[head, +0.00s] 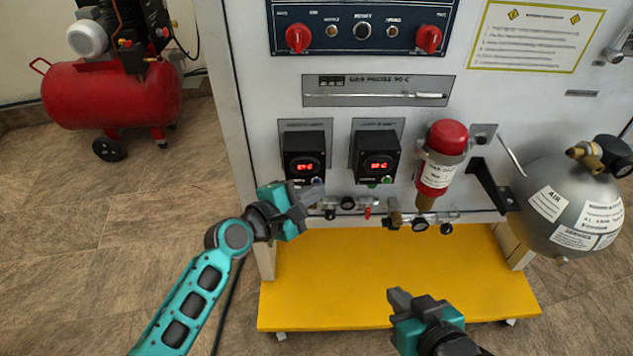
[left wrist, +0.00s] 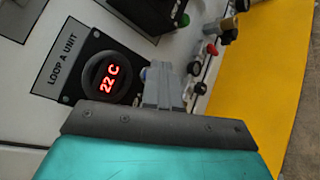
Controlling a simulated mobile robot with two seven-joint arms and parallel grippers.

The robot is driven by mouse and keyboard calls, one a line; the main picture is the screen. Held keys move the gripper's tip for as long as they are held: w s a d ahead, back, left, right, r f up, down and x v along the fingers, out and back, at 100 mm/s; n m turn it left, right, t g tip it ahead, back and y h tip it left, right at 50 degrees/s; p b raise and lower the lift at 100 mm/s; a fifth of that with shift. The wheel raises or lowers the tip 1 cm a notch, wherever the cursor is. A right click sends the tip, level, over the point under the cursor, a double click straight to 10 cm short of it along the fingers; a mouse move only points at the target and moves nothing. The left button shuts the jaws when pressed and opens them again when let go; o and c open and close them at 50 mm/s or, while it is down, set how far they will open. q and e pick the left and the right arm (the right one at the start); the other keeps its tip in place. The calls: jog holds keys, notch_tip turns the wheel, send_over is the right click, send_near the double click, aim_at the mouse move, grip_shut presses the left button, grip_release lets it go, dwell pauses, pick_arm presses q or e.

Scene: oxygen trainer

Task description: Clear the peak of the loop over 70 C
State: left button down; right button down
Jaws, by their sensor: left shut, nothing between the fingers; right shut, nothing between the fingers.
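Two black units with red lit displays sit side by side on the panel. The left one (head: 304,155) is labelled LOOP A UNIT in the left wrist view, where its round display (left wrist: 108,77) reads 22 C. The right unit (head: 376,155) has a green button (head: 387,181); its reading is too small to tell. A blue button (left wrist: 143,74) on the left unit is partly hidden by my left fingers. My left gripper (head: 312,193) is shut and empty, its tips close to that button; contact cannot be told. My right gripper (head: 398,299) is shut and empty over the yellow platform.
Small valves and gauges (head: 348,203) line the panel below the units. A red-topped cylinder (head: 441,165) and a grey air tank (head: 565,205) stand to the right. The yellow platform (head: 330,285) is bare. A red compressor (head: 112,96) stands at the back left.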

dwell(0.4)
pick_arm(q)
jog(key=shift+s+p, duration=0.5)
jog(key=shift+s, duration=0.2)
jog(key=shift+s+d+p, duration=0.1)
jog(key=shift+s+p, duration=1)
jog(key=shift+s, duration=1.45)
